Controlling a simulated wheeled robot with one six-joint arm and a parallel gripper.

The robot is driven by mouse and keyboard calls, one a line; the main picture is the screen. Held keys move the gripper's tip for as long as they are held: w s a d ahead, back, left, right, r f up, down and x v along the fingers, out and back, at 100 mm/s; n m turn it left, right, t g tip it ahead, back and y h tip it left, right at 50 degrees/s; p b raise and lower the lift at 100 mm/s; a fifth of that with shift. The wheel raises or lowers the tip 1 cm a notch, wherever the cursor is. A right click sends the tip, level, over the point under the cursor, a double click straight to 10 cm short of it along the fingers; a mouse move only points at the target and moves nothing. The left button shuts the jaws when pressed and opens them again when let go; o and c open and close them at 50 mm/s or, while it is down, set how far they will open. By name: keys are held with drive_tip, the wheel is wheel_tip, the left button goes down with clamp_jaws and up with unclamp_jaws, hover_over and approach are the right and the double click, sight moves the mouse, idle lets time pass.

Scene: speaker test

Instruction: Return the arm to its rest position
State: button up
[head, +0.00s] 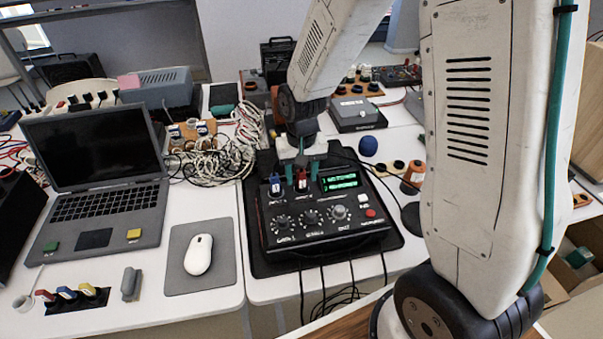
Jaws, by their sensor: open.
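My gripper (301,168) hangs from my arm, pointing down over the back part of a black control box (322,236). Its greenish fingertips are apart, close to the blue switch (275,184) and the red switch (302,182) on the box. I cannot tell whether the fingers touch them. The box has a green lit display (340,183), several knobs and a red button, and sits on a black mat (399,238). No held object shows between the fingers.
A laptop (97,205) and a white mouse (198,254) on a grey pad stand on the left table. Tangled cables (225,150) lie behind. A blue ball (368,146) and an orange-capped bottle (412,178) stand right of the gripper. Cables hang off the front edge.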

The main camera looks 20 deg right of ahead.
wheel_tip(320, 180, up, 8)
drive_tip(key=shift+f, duration=0.15)
drive_tip(key=shift+s, duration=0.25)
drive_tip(key=s+d+r+n, duration=0.1)
drive_tip(key=s+r, duration=0.6)
drive_tip(key=s, duration=0.4)
drive_tip(key=s+d+r+n+t, duration=0.1)
drive_tip(key=s+d+r, duration=0.1)
drive_tip(key=s+r, duration=0.5)
drive_tip(key=s, duration=0.5)
drive_tip(key=shift+s+r, duration=0.2)
drive_tip(key=shift+r, duration=0.15)
idle(1.0)
